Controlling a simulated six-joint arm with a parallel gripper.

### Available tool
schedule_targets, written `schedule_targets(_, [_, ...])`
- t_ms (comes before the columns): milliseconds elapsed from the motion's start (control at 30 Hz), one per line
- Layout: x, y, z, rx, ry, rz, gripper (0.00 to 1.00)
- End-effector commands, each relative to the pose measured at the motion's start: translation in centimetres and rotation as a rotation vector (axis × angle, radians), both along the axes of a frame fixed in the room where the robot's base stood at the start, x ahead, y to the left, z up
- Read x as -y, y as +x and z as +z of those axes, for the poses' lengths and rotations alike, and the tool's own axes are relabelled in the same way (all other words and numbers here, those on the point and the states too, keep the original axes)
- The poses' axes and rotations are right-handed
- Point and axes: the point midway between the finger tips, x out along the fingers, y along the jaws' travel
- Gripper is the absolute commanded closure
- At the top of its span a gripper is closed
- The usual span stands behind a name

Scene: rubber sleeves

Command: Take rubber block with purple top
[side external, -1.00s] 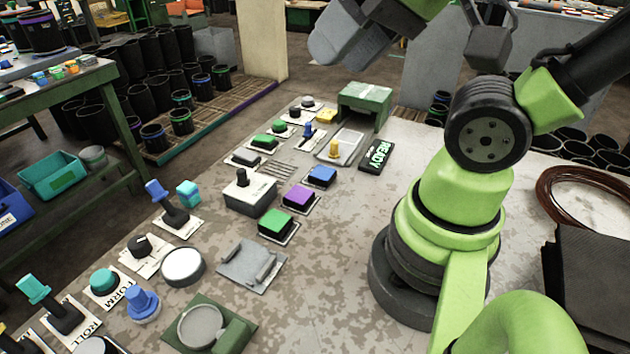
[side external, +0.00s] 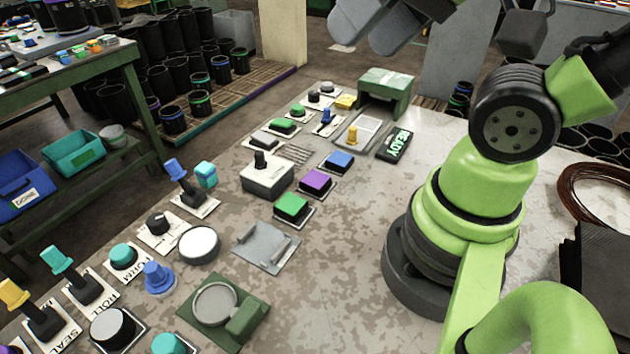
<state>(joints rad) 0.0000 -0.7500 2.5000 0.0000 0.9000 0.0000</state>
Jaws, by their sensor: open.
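The rubber block with the purple top (side external: 316,181) sits on a small pale plate on the worktable. It stands in a short row, between a block with a green top (side external: 291,206) and a block with a blue top (side external: 339,161). My gripper (side external: 378,38) shows only in part at the top edge. Its two grey fingers are apart, with nothing seen between them. It is well above the table, apart from the purple-topped block. The upper part of the gripper is cut off by the frame.
A grey control box with a black knob (side external: 266,173) stands left of the row. A grey bracketed plate (side external: 266,247) lies in front. A READY sign (side external: 394,144) and a green stand (side external: 385,90) are behind. Bare tabletop (side external: 350,230) lies to the right.

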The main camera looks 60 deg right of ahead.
Motion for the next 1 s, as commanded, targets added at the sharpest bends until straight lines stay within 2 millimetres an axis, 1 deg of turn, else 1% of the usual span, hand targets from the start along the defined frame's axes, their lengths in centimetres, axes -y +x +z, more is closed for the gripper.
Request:
schedule_targets(267, [0.0,0.0,0.0,-0.002,0.001,-0.002,0.36])
schedule_targets(333, [0.1,0.3,-0.1,-0.014,0.006,-0.018,0.36])
schedule_targets(467, [0.8,2.0,-0.9,-0.090,0.037,-0.119,0.36])
schedule_targets(567, [1.8,4.2,-2.2,-0.182,0.076,-0.258,0.36])
schedule_targets(700, [3.5,7.4,-5.1,-0.312,0.130,-0.481,0.36])
schedule_targets(767, [4.3,8.5,-6.7,-0.364,0.150,-0.577,0.36])
schedule_targets(867, [5.7,10.1,-9.7,-0.447,0.178,-0.737,0.36])
schedule_targets(900, [6.2,10.6,-11.0,-0.477,0.189,-0.799,0.36])
schedule_targets(967, [6.9,11.2,-13.1,-0.521,0.203,-0.890,0.36])
schedule_targets(1000, [7.4,11.5,-14.4,-0.546,0.210,-0.946,0.36])
